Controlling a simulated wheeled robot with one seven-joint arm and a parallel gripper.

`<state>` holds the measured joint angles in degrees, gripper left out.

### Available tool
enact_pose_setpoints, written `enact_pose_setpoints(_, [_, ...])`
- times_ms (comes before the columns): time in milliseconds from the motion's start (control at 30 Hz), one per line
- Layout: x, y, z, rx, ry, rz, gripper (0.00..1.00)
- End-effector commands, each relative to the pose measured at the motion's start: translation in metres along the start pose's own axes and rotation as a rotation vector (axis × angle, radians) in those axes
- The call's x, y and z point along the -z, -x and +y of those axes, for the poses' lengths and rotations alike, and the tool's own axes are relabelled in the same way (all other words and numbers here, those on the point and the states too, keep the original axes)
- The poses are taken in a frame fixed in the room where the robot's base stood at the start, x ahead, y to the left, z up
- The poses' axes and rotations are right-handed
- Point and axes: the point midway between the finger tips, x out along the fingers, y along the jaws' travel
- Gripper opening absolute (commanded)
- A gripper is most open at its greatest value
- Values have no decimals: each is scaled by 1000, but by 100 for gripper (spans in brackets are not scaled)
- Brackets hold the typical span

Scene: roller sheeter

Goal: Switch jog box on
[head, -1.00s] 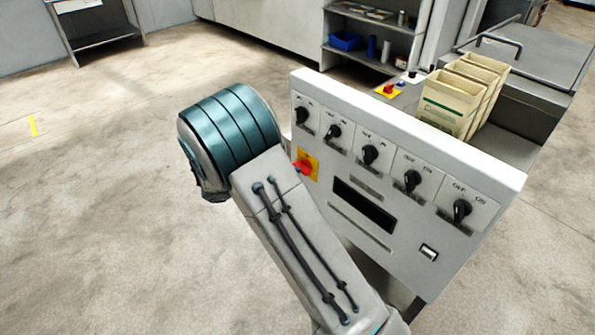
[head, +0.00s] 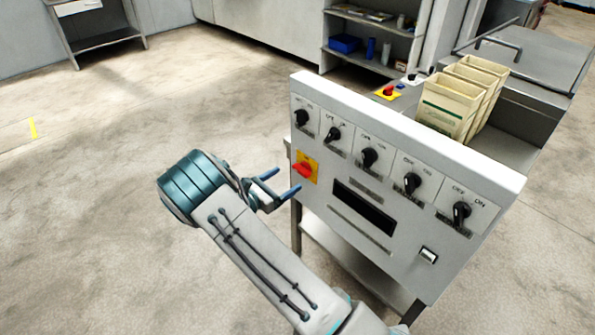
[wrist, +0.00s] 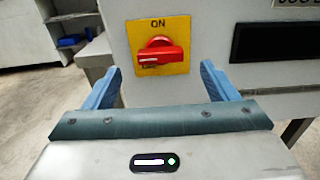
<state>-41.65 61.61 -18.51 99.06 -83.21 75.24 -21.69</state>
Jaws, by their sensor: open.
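The panel box (head: 400,165) is grey-white, with a row of several black rotary knobs along its top. At its left lower side is a red rotary switch (head: 303,170) on a yellow plate. In the wrist view the red switch (wrist: 160,52) sits under the word ON, with its handle lying about horizontal. I cannot read which label marks the jog box. My gripper (head: 282,182) is open and empty, just left of and in front of the red switch. In the wrist view its blue fingers (wrist: 160,85) stand on either side below the switch, not touching it.
Open floor lies to the left.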

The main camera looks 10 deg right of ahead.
Motion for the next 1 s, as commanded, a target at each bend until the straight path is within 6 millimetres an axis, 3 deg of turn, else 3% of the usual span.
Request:
enact_pose_setpoints(100, [-1,-25,-1,4,0,-1,80])
enact_pose_setpoints(300, [0,-51,0,2,-1,1,80])
enact_pose_setpoints(733, [0,-61,0,1,-1,0,80])
enact_pose_setpoints(900, [0,-61,0,1,-1,1,35])
enact_pose_setpoints(1000, [0,-61,0,1,-1,1,35])
